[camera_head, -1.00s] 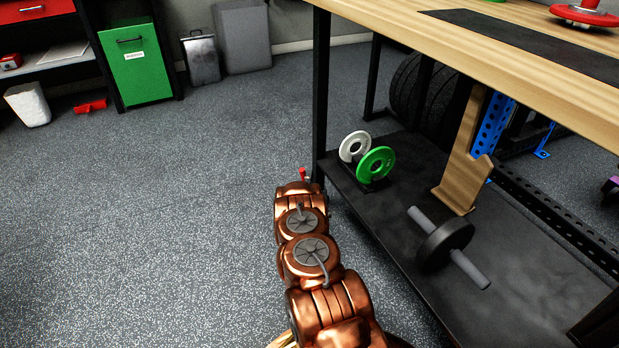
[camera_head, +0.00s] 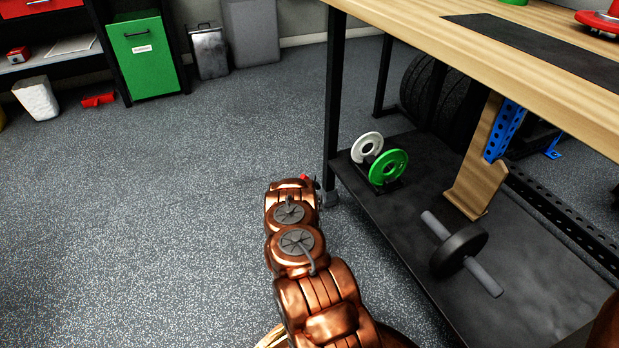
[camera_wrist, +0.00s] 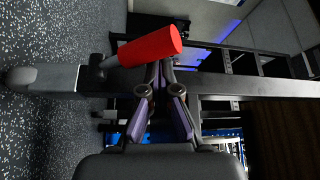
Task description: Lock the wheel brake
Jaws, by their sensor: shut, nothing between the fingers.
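The wheel brake lever has a red cylindrical handle (camera_wrist: 150,47) on a short dark stem. It sticks out sideways in the wrist view, beside the grey caster wheel (camera_wrist: 24,78) on the bench leg. In the head view the red handle (camera_head: 304,177) is a small spot just past my arm, and the caster (camera_head: 329,196) is at the foot of the bench's near leg. My gripper (camera_wrist: 163,70) is shut and empty. Its fingertips are right at the lower edge of the handle in the wrist view; I cannot tell if they touch. In the head view my arm hides the gripper.
The wooden workbench (camera_head: 560,85) stands at the right. Its low black shelf (camera_head: 400,230) holds a dumbbell (camera_head: 460,250) and white and green plates (camera_head: 389,167). A green cabinet (camera_head: 145,62) and grey bin (camera_head: 209,52) stand at the back.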

